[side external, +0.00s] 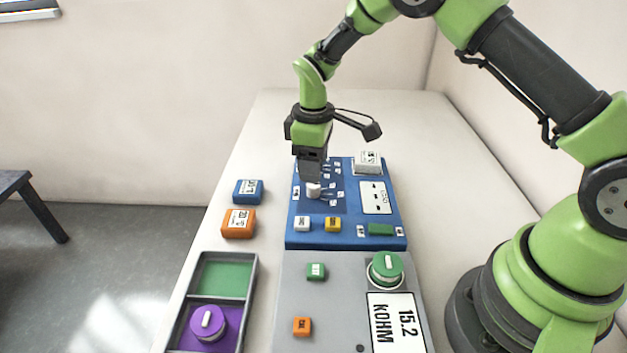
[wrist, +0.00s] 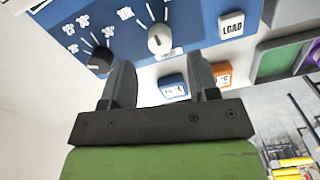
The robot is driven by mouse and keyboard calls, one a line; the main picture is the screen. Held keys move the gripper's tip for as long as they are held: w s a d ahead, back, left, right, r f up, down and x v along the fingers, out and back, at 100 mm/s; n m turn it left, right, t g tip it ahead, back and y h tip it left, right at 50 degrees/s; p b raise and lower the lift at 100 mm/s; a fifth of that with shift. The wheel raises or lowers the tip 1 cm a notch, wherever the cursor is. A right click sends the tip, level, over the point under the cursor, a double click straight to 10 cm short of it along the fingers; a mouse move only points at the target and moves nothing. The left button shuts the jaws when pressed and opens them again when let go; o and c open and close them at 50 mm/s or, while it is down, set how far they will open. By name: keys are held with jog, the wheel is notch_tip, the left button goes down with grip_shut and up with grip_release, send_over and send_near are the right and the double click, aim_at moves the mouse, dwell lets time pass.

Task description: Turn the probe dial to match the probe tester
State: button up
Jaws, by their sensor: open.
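A blue panel (side external: 307,240) carries a pale dial (side external: 313,191) right below my gripper (side external: 309,176). In the wrist view the dial (wrist: 158,40) shows between and just beyond my two open fingers (wrist: 160,72), with nothing held. A dark dial (wrist: 98,62) with a ring of white marks sits to its left on the same panel. A white meter face (side external: 376,197) is at the panel's right; its reading is too small to tell. No label I can read says which part is the probe dial or probe tester.
A grey panel (side external: 335,335) in front has a green dial (side external: 386,268) and a "15.2 KOHM" display (side external: 396,322). A tray (side external: 254,285) holds a purple dial (side external: 207,322). Blue (side external: 248,191) and orange (side external: 238,222) blocks lie left. A white block (side external: 367,162) sits at the back.

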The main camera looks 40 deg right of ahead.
aim_at(314, 189)
jog(key=shift+f, duration=2.35)
jog(key=shift+c, duration=0.5)
jog(key=c, duration=0.8)
jog(key=shift+c, duration=0.2)
jog(key=shift+m, duration=0.4)
jog(key=m, duration=0.3)
jog(key=shift+m, duration=0.3)
jog(key=shift+r+m, duration=0.1)
jog(key=shift+m, duration=2.2)
